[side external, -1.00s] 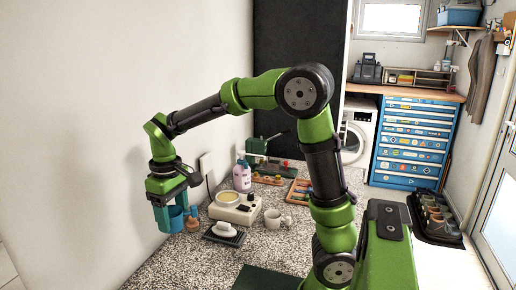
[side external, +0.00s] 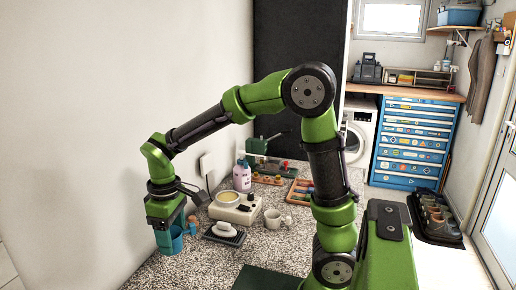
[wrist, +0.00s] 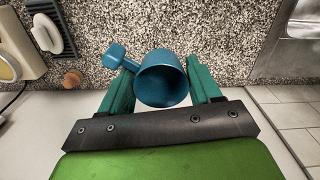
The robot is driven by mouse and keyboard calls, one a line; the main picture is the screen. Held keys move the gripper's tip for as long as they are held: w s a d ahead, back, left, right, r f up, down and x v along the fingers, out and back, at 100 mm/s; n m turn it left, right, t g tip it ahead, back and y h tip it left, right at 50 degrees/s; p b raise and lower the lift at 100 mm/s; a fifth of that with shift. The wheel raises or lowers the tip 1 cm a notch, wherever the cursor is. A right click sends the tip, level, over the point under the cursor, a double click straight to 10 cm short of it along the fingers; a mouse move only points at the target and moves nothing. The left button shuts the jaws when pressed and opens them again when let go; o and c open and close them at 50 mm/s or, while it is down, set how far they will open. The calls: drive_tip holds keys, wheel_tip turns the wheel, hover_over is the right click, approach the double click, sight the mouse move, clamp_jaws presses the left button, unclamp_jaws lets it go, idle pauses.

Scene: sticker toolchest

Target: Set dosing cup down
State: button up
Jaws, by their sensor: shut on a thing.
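The dosing cup (side external: 171,241) is a blue cup with a stubby handle. In the wrist view the cup (wrist: 163,80) sits between the two teal fingers, with its opening facing the camera and its handle pointing to the upper left. My gripper (wrist: 162,88) is shut on the cup, a finger on each side. In the side view my gripper (side external: 168,234) points down at the near left end of the speckled counter (side external: 190,262). The cup is low over or on the counter; I cannot tell whether its base touches. The fingers hide part of the cup.
A white soap-like piece on a dark ribbed dish (side external: 224,235) lies to the right. A small brown-orange object (wrist: 72,79) is close by the cup. A cream hot plate (side external: 235,208), a white mug (side external: 272,218) and a pink-white bottle (side external: 242,177) stand beyond. Front counter is clear.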

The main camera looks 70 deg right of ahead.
drive_tip(key=shift+s+a+f+n, duration=0.4)
drive_tip(key=shift+f+n, duration=0.8)
drive_tip(key=shift+f, duration=1.1)
drive_tip(key=shift+s+a+f+n, duration=0.4)
drive_tip(key=shift+f+n, duration=0.8)
drive_tip(key=shift+f, duration=1.15)
drive_tip(key=shift+s+a+f+n, duration=0.4)
drive_tip(key=shift+f+n, duration=0.8)
drive_tip(key=shift+f, duration=1.1)
drive_tip(key=shift+s+d+f, duration=0.1)
drive_tip(key=shift+f, duration=0.05)
drive_tip(key=o, duration=1)
drive_tip(key=shift+o, duration=0.2)
